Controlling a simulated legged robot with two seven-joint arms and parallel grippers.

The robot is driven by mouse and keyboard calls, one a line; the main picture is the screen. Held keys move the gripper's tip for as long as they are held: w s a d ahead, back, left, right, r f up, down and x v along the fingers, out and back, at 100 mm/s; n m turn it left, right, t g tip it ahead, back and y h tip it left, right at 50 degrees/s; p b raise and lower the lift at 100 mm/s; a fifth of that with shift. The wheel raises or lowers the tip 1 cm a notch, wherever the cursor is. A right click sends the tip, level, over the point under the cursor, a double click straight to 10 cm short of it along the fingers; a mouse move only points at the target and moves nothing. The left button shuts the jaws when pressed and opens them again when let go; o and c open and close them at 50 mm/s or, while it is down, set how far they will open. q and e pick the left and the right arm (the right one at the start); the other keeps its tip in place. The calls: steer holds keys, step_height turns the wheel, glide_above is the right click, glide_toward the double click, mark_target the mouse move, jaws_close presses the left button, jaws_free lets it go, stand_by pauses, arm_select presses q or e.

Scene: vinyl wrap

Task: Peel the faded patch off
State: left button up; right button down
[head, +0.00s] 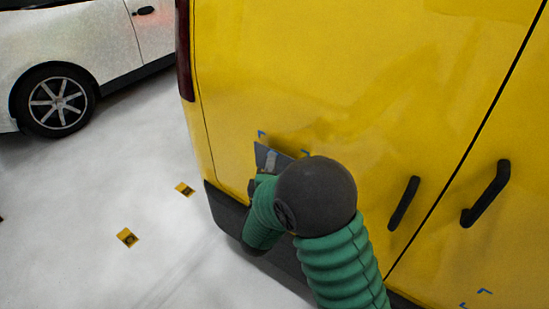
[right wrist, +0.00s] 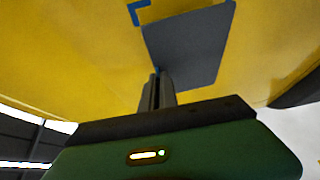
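The faded patch is a dark grey sheet (head: 268,158) on the lower side of the yellow van, beside blue corner marks (head: 262,135). It shows large in the right wrist view (right wrist: 187,45), with one lower corner at my right gripper's fingertips (right wrist: 157,78). The fingers are close together and look shut on that corner. In the head view my right gripper (head: 254,186) is at the patch's lower edge, mostly hidden behind my green-sleeved arm. My left gripper is not in view.
The yellow van (head: 400,80) fills the right side, with black door handles (head: 486,195) and another (head: 404,203). More blue marks (head: 484,292) are at lower right. A white car (head: 85,45) stands at upper left. Yellow squares (head: 127,238) lie on the open pale floor.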

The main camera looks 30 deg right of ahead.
steer(key=shift+s+a+p, duration=0.2)
steer(key=shift+s+a, duration=0.1)
steer(key=shift+a, duration=0.45)
steer(key=shift+s+a+p, duration=0.25)
steer(key=shift+s+a, duration=0.05)
steer(key=shift+a, duration=0.5)
steer(key=shift+s+a+p, duration=0.2)
steer(key=shift+s+a, duration=0.1)
steer(key=shift+a, duration=0.45)
